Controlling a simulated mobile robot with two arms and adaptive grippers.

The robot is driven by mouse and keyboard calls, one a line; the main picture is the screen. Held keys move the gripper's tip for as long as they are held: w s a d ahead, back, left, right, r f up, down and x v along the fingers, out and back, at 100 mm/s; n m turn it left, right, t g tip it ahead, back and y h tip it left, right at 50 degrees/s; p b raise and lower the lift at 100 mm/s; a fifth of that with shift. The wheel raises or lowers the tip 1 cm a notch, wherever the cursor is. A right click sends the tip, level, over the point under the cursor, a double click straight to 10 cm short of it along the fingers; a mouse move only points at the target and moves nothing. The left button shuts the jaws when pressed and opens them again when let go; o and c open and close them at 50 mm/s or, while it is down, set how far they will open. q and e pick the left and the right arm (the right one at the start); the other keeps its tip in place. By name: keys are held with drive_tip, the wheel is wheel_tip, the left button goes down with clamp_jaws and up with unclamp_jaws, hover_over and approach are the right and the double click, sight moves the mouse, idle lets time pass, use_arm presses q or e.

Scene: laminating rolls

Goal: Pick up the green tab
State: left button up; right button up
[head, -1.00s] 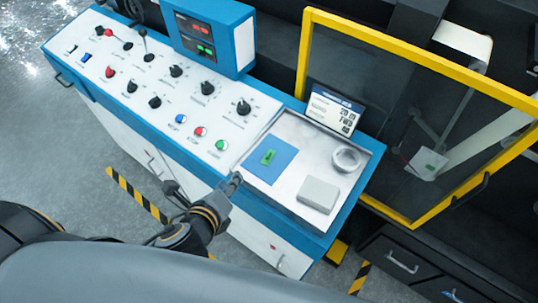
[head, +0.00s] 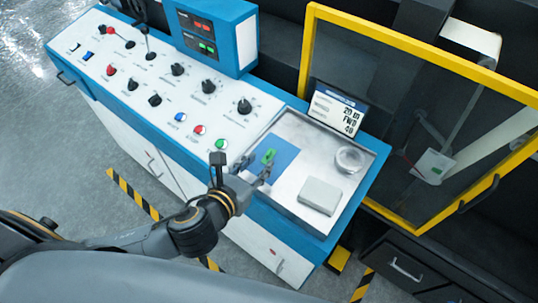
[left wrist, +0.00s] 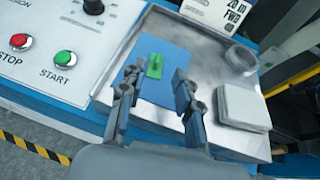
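The green tab (head: 268,156) lies on a blue mat (head: 284,151) in the metal tray (head: 302,136) at the right end of the console. It also shows in the left wrist view (left wrist: 155,66), ahead of my fingers and between their lines. My left gripper (head: 254,171) is open and empty, at the tray's near left edge, just short of the tab. In the left wrist view its two fingers (left wrist: 154,82) are spread apart on both sides of the mat. My right gripper is not in view.
A grey-white block (head: 320,195) and a clear round ring (head: 350,159) lie in the tray. A small display (head: 337,107) stands behind it. A yellow-framed guard (head: 308,55) rises at the right. Knobs and buttons, including a green one (head: 221,144), are left of the tray.

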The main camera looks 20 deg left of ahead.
sight(267, 154)
use_arm(q)
drive_tip(key=shift+p+x, duration=0.65)
drive_tip(key=shift+x, duration=2.15)
drive_tip(key=shift+s+a+f, duration=0.1)
drive_tip(key=shift+a+f, duration=0.05)
drive_tip(key=c, duration=0.6)
clamp_jaws()
